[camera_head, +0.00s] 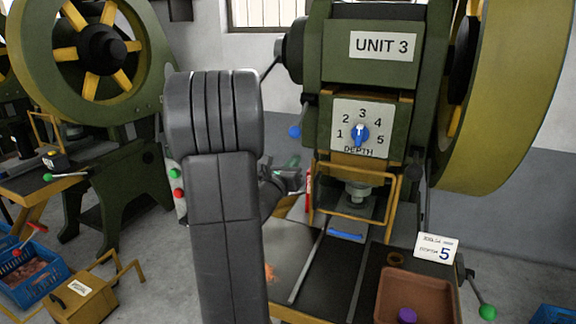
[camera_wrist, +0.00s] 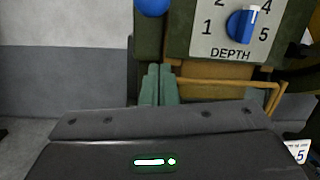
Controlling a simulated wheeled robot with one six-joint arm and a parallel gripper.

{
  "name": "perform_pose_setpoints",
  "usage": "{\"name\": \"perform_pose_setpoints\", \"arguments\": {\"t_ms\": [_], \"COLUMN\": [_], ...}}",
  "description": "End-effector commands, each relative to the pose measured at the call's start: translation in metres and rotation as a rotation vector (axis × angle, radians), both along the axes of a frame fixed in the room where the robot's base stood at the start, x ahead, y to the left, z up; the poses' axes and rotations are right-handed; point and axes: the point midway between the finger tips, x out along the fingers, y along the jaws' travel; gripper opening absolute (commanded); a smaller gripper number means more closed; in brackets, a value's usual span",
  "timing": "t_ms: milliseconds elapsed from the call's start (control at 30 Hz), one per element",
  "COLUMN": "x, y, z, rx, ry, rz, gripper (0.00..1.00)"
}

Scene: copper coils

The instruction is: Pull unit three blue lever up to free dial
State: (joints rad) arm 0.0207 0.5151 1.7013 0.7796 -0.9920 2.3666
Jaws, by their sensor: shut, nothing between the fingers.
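The Unit 3 press carries a white depth plate (camera_head: 344,115) numbered 1 to 5, with a blue dial (camera_head: 359,133) whose white mark points up near 3. The dial also shows in the wrist view (camera_wrist: 242,22). The lever's blue ball knob (camera_head: 295,132) is on the left side of the press, left of the plate. It shows at the top of the wrist view (camera_wrist: 152,5), cut by the frame edge. My gripper (camera_wrist: 159,84) is shut and empty, its green fingertips below the knob and apart from it. In the head view my gripper (camera_head: 294,170) is partly hidden by my arm.
A yellow guard frame (camera_head: 350,217) stands below the dial. A card reading 5 (camera_head: 437,249) stands behind a brown tray (camera_head: 390,290) holding a purple piece. A green-knobbed lever (camera_head: 487,312) is at right. Another press (camera_head: 110,150) stands at left.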

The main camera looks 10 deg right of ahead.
Motion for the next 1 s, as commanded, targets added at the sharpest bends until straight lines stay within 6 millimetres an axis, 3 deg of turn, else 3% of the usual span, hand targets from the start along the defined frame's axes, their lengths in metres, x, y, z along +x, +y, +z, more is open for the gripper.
{"name": "perform_pose_setpoints", "arguments": {"t_ms": [233,300,467,1000], "x": [0.039,0.033,0.028,0.024], "y": [-0.03,-0.022,-0.014,-0.011], "z": [0.012,0.026,0.039,0.046], "rx": [-0.001,0.0,0.0,0.007], "ry": [0.0,-0.002,-0.001,0.01], "rz": [-0.001,0.002,0.001,-0.002], "gripper": [0.0,0.0,0.0,0.0]}}
